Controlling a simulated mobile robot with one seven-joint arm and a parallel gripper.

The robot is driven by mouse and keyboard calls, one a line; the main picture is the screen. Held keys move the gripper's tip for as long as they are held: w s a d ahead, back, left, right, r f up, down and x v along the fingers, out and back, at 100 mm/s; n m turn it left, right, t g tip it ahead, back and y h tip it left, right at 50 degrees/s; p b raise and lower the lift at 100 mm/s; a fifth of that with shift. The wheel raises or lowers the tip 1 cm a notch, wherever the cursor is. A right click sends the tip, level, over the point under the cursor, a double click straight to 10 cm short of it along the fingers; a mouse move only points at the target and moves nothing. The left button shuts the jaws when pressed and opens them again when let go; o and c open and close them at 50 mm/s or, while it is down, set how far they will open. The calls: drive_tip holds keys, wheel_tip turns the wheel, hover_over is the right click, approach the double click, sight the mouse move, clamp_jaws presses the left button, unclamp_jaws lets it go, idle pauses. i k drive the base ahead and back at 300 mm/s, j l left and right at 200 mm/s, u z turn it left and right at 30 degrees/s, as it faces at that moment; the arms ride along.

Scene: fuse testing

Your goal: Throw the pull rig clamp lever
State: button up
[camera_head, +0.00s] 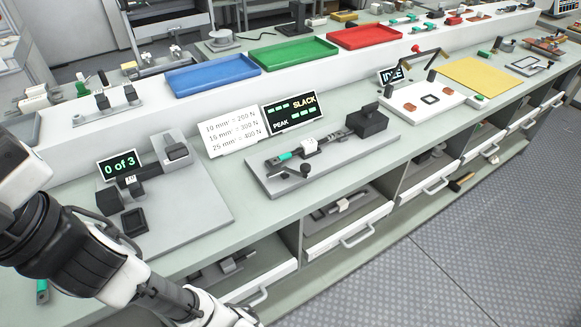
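The pull rig (268,184) is a grey base plate in the middle of the bench. A small lever with a black ball knob (306,170) stands at its front left, beside the clamp parts. A teal-ended piece (285,156) lies in the rig's left part, next to a white block (309,147). A black block (367,121) stands at the rig's right end. The display (291,112) behind reads SLACK and PEAK. My arm crosses the lower left corner, well left of the rig. My gripper is not visible.
A white card (232,130) lists pull values. Left of the rig is a grey station (190,210) with a "0 of 3" display (119,166). Blue (212,79), green (293,53) and red (374,37) trays sit on the shelf behind. Drawers line the bench front; grey floor (470,235) is clear.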

sight(305, 168)
drive_tip(key=l+u, duration=0.4)
drive_tip(key=k+l+u, duration=0.1)
drive_tip(key=l+u, duration=0.25)
drive_tip(key=k+l+u, duration=0.15)
drive_tip(key=l+u, duration=0.25)
drive_tip(key=i+l, duration=0.15)
drive_tip(key=i, duration=0.35)
